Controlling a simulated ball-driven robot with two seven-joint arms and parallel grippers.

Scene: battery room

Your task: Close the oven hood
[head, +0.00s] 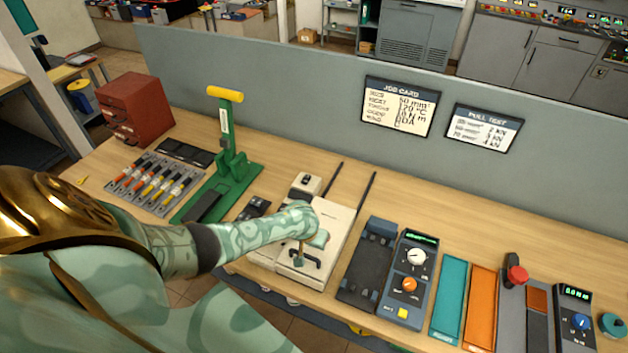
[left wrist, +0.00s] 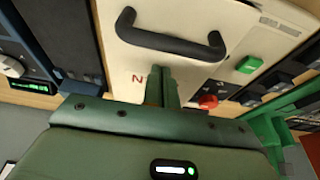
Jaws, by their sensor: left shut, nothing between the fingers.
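The oven is a cream box in the middle of the bench, and its hood (head: 334,232) carries a black bar handle (head: 291,262). The left wrist view shows the cream hood (left wrist: 115,60) close up, with the handle (left wrist: 170,40) across the top. My left gripper (head: 309,242) is over the hood near the handle, and my forearm hides part of the oven. In the left wrist view its fingers (left wrist: 162,85) are shut and empty, pointing at the cream face beside the handle. I cannot tell whether they touch it or how far the hood is shut. My right gripper is not in view.
Two dark rails (head: 355,210) stretch behind the oven. A green press (head: 228,165) with a yellow handle stands left, near a tool rack (head: 155,183) and red drawers (head: 138,108). A dial unit (head: 408,280) stands right. A grey partition (head: 290,90) runs behind the bench.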

